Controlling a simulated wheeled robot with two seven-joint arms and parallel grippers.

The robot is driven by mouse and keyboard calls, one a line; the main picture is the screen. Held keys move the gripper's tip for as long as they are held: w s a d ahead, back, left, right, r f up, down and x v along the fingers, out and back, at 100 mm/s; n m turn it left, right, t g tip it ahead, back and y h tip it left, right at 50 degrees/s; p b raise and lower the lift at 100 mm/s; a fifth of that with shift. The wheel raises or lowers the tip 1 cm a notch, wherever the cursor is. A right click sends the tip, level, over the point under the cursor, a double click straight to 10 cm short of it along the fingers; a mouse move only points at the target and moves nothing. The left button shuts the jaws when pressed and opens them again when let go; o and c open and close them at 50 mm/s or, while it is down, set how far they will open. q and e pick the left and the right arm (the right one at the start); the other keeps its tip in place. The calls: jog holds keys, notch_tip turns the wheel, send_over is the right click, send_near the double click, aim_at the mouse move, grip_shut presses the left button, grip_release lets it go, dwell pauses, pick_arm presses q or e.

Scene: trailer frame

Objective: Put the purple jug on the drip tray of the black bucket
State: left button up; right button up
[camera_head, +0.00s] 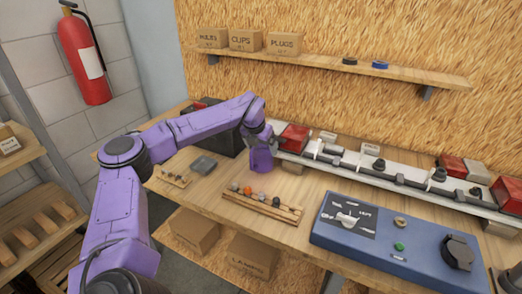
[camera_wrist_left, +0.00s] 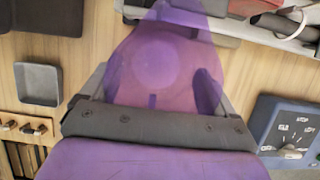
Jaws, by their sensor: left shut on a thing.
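The purple jug (camera_wrist_left: 160,62) is see-through in the left wrist view and lies between the fingers of my left gripper (camera_wrist_left: 155,88). In the head view my left gripper (camera_head: 260,144) is shut on the jug (camera_head: 262,160), low over the bench or touching it; I cannot tell which. A black box-like thing (camera_head: 228,140), perhaps the black bucket, is behind my left arm and partly hidden. A dark thing shows at the top left of the left wrist view (camera_wrist_left: 48,16). A small grey tray (camera_head: 203,165), possibly the drip tray, lies to the left of the jug and also shows in the wrist view (camera_wrist_left: 38,83).
A wooden peg rack (camera_head: 262,208) is in front of the jug. A blue control box (camera_head: 390,245) stands at the right. A long rail with red lamps (camera_head: 375,165) runs behind. A smaller rack (camera_head: 172,177) is at the left. Bare bench shows between the grey tray and jug.

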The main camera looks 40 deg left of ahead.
aim_at(261, 154)
pick_arm(q)
jog(key=shift+a+f, duration=0.15)
jog(key=shift+f, duration=1.7)
jog(key=o, duration=0.8)
